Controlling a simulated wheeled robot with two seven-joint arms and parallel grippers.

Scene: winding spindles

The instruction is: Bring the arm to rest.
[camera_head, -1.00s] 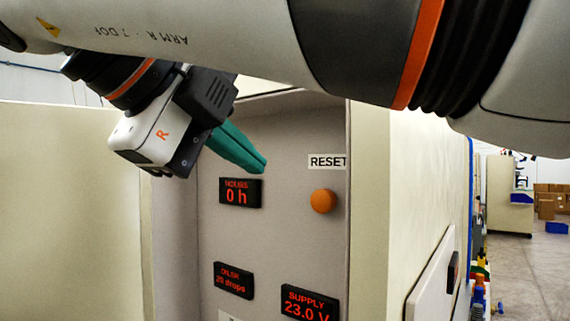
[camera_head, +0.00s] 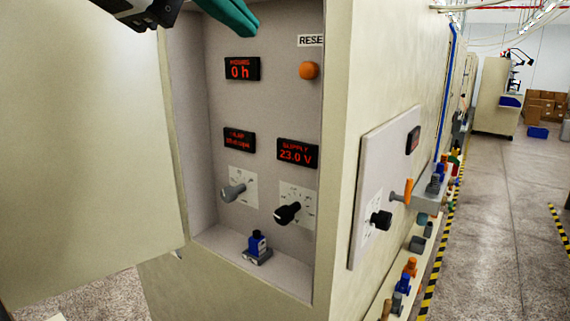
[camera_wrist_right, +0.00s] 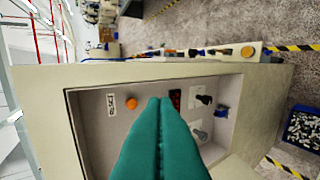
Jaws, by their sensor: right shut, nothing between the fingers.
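My right gripper (camera_head: 238,18) shows at the top of the head view, its green fingers closed together with nothing between them. In the right wrist view its fingers (camera_wrist_right: 160,138) lie side by side, in front of the recessed control panel. Most of my right arm is out of the head view. The orange button (camera_head: 309,70) under the RESET label sits to the right of and below the fingertips in the head view, apart from them. The hours display (camera_head: 242,68) reads 0 h. My left gripper is not in view.
The panel also holds a supply display (camera_head: 297,152) at 23.0 V, a grey knob (camera_head: 233,192), a black knob (camera_head: 287,213) and a blue part (camera_head: 257,244) on its floor. An open door (camera_head: 85,150) stands at left. A clear aisle (camera_head: 500,230) runs at right.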

